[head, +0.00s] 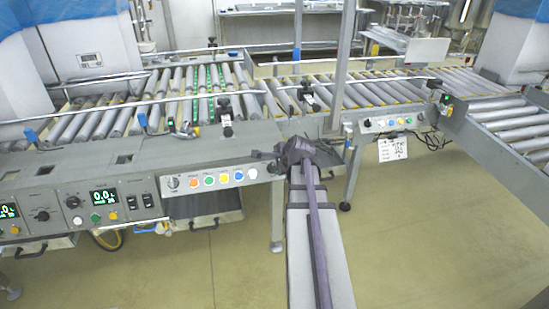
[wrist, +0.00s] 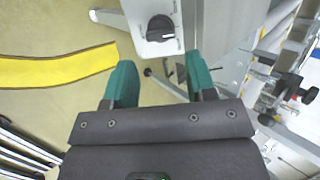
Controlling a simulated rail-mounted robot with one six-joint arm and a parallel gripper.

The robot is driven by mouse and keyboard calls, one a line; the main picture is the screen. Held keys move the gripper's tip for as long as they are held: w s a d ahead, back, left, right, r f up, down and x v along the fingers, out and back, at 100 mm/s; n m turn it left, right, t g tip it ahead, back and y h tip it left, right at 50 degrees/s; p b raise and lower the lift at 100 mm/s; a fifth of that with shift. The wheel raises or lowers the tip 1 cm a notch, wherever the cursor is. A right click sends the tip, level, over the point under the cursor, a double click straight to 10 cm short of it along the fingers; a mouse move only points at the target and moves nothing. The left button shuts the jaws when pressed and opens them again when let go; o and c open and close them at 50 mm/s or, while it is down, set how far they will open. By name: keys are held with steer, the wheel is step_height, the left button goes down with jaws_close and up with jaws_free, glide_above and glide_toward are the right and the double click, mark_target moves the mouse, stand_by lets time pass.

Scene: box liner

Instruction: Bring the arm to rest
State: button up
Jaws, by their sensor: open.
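My gripper (wrist: 159,60) shows in the wrist view with its two teal fingers wide apart and nothing held between them. Beyond the fingertips is the end of a grey panel with a black rotary knob (wrist: 161,28); I see no clear contact with it. In the head view, my arm reaches forward from the bottom middle, and its dark end is by the right end of the button panel (head: 220,178). The fingers cannot be made out there.
Roller conveyors (head: 380,90) run across the back, and another roller section (head: 515,125) is at the right. A machine front with gauges (head: 103,197) stands at the left. The floor (head: 430,240) at the front right is clear.

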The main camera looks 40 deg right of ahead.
steer(key=p+v, duration=0.1)
steer(key=v, duration=0.2)
steer(key=shift+s+a+r, duration=0.1)
steer(key=shift+s+r, duration=0.15)
steer(key=shift+r, duration=0.05)
steer(key=s+a+f+n+g+y, duration=0.1)
steer(key=s+a+n+g, duration=0.15)
steer(key=a+n, duration=0.7)
steer(key=s+a+f+n+g, duration=0.1)
steer(key=a+f+n+g, duration=0.15)
steer(key=a+n, duration=0.7)
steer(key=s+a+f+n+g+y, duration=0.1)
steer(key=s+a+n+g, duration=0.2)
steer(key=a, duration=1.2)
step_height(320, 180, up, 26)
steer(key=p, duration=2.6)
steer(key=shift+w+a+n, duration=0.25)
steer(key=shift+w+n, duration=0.15)
steer(key=shift+w, duration=0.1)
steer(key=shift+f, duration=0.1)
